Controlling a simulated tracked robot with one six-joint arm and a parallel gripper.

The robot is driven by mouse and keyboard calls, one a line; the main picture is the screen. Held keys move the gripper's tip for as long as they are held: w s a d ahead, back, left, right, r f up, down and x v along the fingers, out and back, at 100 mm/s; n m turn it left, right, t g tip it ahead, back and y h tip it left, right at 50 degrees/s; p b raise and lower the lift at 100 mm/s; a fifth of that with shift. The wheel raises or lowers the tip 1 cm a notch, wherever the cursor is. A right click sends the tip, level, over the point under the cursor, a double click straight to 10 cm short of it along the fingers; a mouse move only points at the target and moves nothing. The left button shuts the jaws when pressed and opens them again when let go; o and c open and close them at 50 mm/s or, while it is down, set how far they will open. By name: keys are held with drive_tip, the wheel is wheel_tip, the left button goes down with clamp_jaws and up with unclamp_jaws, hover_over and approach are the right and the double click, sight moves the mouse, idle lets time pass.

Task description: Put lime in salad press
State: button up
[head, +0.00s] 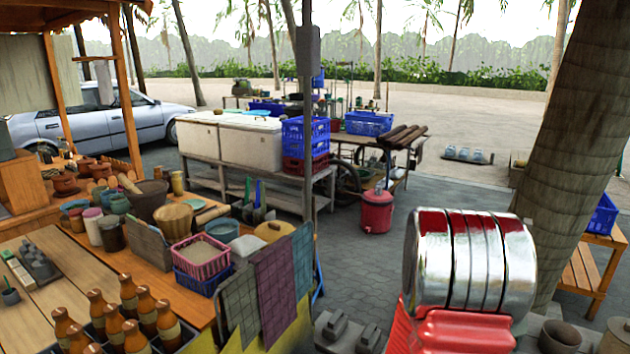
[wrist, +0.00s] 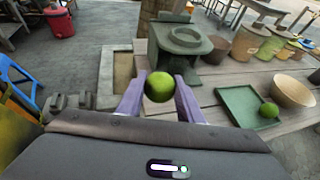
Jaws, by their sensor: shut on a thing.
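My gripper (wrist: 159,80) shows in the wrist view with its two purple fingers shut on a green lime (wrist: 159,87). The held lime sits between the fingertips, above the grey paving and the near edge of a wooden table. A grey-green block with a round ring-shaped opening (wrist: 181,40), which looks like the salad press, stands on the table just beyond the fingers, apart from the lime. A second lime (wrist: 268,109) lies on a green tray (wrist: 238,102) at the right. The gripper, limes and press cannot be made out in the head view.
A tan bowl (wrist: 293,91) stands beside the tray, with several pots and baskets behind. A blue stool (wrist: 15,86) is at the left. In the head view, a crowded stall counter with bottles (head: 125,320) is at left, a tree trunk (head: 578,130) at right.

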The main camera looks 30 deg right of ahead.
drive_tip(key=w+a+r+n+t+y, duration=0.15)
drive_tip(key=w+a+n+t, duration=0.25)
drive_tip(key=w+a, duration=0.65)
drive_tip(key=w+a+r+n+t+y, duration=0.1)
drive_tip(key=w+a+n+t+y, duration=0.1)
drive_tip(key=a, duration=0.9)
drive_tip(key=w+a+r+n+t+y, duration=0.1)
drive_tip(key=w+a, duration=0.4)
drive_tip(key=a, duration=0.6)
drive_tip(key=w+a+r+n+t+y, duration=0.2)
drive_tip(key=w+a+r+n+y, duration=0.1)
drive_tip(key=a, duration=0.9)
drive_tip(key=shift+w+n+t+y, duration=0.3)
drive_tip(key=shift+w+n+y, duration=0.1)
drive_tip(key=shift+n+y, duration=0.45)
